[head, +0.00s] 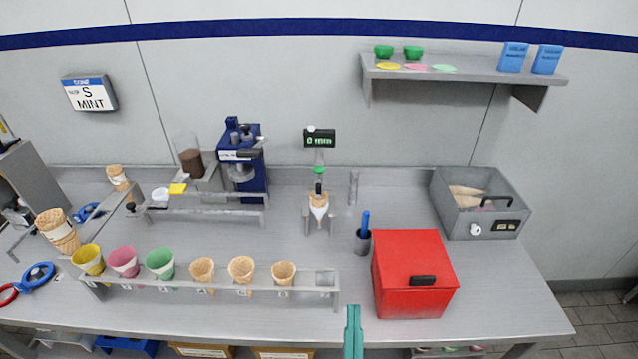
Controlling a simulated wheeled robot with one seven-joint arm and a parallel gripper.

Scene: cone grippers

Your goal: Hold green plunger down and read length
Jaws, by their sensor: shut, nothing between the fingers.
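The green plunger (319,170) is a small green cap on a stand at the back middle of the table. Above it a black display (319,138) shows green digits that look like "0 mm". Below it a waffle cone (319,207) with a pale front stands upright in a small metal holder (307,226). My gripper (353,312) shows as teal fingers at the bottom edge, right of the middle. It is shut and empty, well in front of the plunger and apart from everything on the table.
A rack (210,285) of several cones lies left of my gripper. A red box (413,275) stands right of it, with a dark cup (362,242) holding a blue-handled tool behind. A grey bin (480,203) is at the right. Bare table lies between rack and red box.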

